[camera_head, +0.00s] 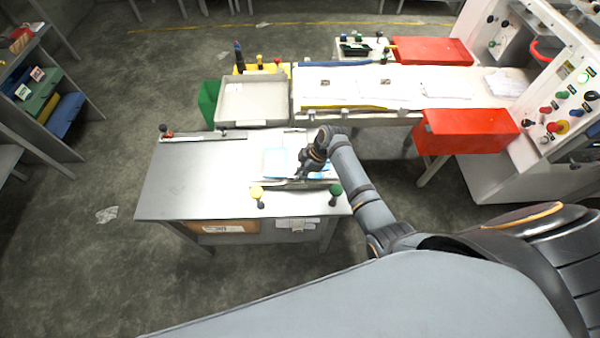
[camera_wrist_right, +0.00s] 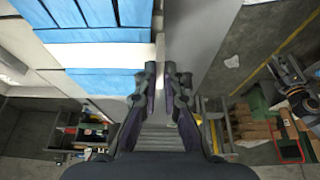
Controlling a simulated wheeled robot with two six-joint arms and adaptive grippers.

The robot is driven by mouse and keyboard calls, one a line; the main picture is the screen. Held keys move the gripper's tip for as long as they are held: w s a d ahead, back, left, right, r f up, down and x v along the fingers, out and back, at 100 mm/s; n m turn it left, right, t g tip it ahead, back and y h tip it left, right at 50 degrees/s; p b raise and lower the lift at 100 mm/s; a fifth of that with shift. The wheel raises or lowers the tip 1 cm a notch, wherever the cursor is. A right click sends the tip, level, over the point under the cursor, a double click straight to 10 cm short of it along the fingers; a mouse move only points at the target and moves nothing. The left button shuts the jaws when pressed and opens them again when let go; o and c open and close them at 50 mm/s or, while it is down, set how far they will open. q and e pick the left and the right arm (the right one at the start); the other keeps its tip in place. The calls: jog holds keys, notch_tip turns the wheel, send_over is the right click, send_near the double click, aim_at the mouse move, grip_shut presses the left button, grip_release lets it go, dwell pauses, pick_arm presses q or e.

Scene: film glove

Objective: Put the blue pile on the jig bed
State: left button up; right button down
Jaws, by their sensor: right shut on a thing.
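The blue pile (camera_head: 275,161) shows as pale blue sheets on the right part of the grey metal table (camera_head: 190,180). My right gripper (camera_head: 305,172) is low over its near right part and hides some of it. In the right wrist view, blue sheets (camera_wrist_right: 105,66) with white strips lie at upper left and reach the left fingertip. My right gripper (camera_wrist_right: 163,75) has its fingertips close together, shut at the edge of the pile; the pinched part is mostly hidden. I cannot tell which surface is the jig bed. My left gripper is out of view.
Behind are a grey tray (camera_head: 253,119), a long white bench (camera_head: 440,88) with white sheets, and red boxes (camera_head: 467,130). A control panel (camera_head: 570,100) stands at right. The table's left part is clear.

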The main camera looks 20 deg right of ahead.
jog(key=c, duration=1.4)
grip_release()
jog(key=shift+r, duration=0.1)
jog(key=v, duration=1.1)
jog(key=shift+d+r, duration=0.2)
jog(key=shift+r, duration=0.15)
